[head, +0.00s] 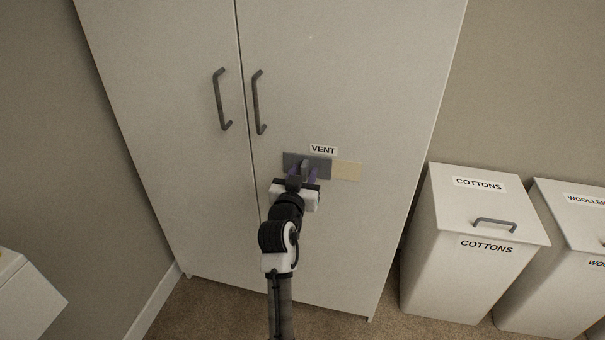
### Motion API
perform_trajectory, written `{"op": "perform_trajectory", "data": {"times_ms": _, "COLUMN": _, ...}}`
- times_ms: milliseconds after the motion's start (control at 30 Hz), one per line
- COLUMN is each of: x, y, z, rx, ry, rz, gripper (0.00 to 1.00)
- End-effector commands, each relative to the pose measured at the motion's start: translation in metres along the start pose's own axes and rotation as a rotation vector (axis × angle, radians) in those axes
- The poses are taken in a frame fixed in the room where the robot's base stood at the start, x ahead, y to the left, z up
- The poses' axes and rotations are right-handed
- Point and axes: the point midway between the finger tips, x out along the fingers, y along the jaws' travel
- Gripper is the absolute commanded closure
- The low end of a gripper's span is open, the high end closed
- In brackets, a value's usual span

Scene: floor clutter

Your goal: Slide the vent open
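The vent is a small panel on the right door of a white cabinet, under a label (323,149) reading VENT. A dark grey slide plate (321,173) covers its left part, and a beige strip (347,171) shows to the right of the plate. A small grey knob (305,166) stands on the plate. My gripper (303,172) is at the plate, with its fingers around or beside the knob. Whether the fingers touch the knob is too small to tell. My wrist hides the area just below the plate.
The cabinet (380,90) has two long grey handles, one on the left door (218,100) and one on the right door (257,103). A COTTONS bin (462,260) and a WOOLLENS bin (560,265) stand at the right. A white box (25,300) is at lower left.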

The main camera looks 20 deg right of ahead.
Motion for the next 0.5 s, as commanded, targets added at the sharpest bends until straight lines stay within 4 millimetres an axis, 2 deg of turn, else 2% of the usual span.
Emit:
{"op": "perform_trajectory", "data": {"times_ms": 167, "x": -0.0002, "y": -0.0001, "z": 0.0, "rx": 0.0, "ry": 0.0, "rz": 0.0, "gripper": 0.65}}
{"op": "perform_trajectory", "data": {"times_ms": 433, "x": -0.0004, "y": -0.0002, "z": 0.0, "rx": 0.0, "ry": 0.0, "rz": 0.0, "gripper": 1.0}}
{"op": "perform_trajectory", "data": {"times_ms": 500, "x": -0.0004, "y": -0.0002, "z": 0.0, "rx": 0.0, "ry": 0.0, "rz": 0.0, "gripper": 1.0}}
